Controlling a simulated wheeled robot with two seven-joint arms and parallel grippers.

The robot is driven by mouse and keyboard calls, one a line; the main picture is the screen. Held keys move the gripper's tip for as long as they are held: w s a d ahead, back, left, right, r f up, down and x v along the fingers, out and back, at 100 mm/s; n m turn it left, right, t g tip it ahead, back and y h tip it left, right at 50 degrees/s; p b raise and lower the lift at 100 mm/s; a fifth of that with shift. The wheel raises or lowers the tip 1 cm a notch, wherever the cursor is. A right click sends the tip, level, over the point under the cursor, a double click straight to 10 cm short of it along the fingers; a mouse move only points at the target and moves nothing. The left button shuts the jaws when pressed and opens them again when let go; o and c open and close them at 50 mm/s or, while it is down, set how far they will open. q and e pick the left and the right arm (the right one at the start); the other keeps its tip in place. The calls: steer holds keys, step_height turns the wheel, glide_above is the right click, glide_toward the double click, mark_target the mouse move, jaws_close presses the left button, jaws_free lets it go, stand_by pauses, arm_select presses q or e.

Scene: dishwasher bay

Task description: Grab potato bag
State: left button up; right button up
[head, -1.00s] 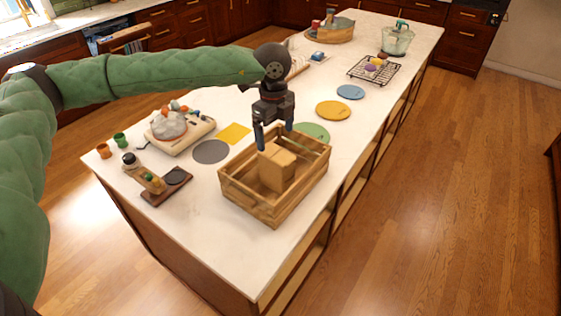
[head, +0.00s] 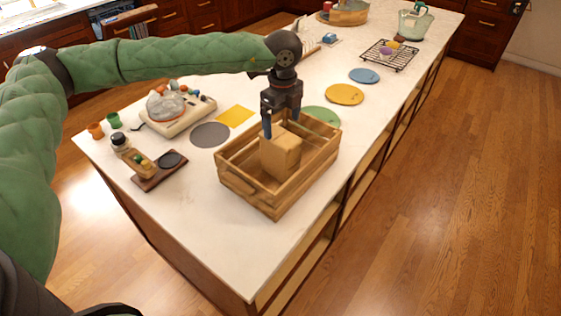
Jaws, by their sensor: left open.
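A brown paper bag (head: 281,156), which looks like the potato bag, stands upright in a slatted wooden crate (head: 253,195) near the close end of the white island. My left gripper (head: 281,124) points down at the bag's far upper edge. Its jaws are open, with the blue-tipped finger just left of the bag's top. I cannot tell whether the fingers touch the bag, and part of the far finger is hard to make out. My right gripper is out of view.
Left of the crate are a grey disc (head: 210,134), a yellow square (head: 235,116), a scale-like device (head: 181,117) and a small wooden stand (head: 159,170). Round mats, including a yellow one (head: 344,94), lie behind. The counter in front of the crate is clear.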

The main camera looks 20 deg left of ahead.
mark_target(280, 135)
arm_select(q)
steer(key=shift+f, duration=0.9)
steer(key=shift+f+p, duration=0.55)
steer(key=shift+f, duration=0.55)
steer(key=f+p, duration=0.2)
steer(key=f, duration=0.1)
steer(key=f+p, duration=0.1)
steer(key=shift+s+a+f, duration=0.1)
steer(key=shift+a+f, duration=0.05)
steer(key=shift+a, duration=0.1)
steer(key=shift+f, duration=0.4)
steer(key=c, duration=1.6)
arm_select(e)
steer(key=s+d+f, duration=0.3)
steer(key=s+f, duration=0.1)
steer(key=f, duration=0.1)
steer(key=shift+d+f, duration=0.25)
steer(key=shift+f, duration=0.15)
arm_select(q)
steer(key=shift+r, duration=0.1)
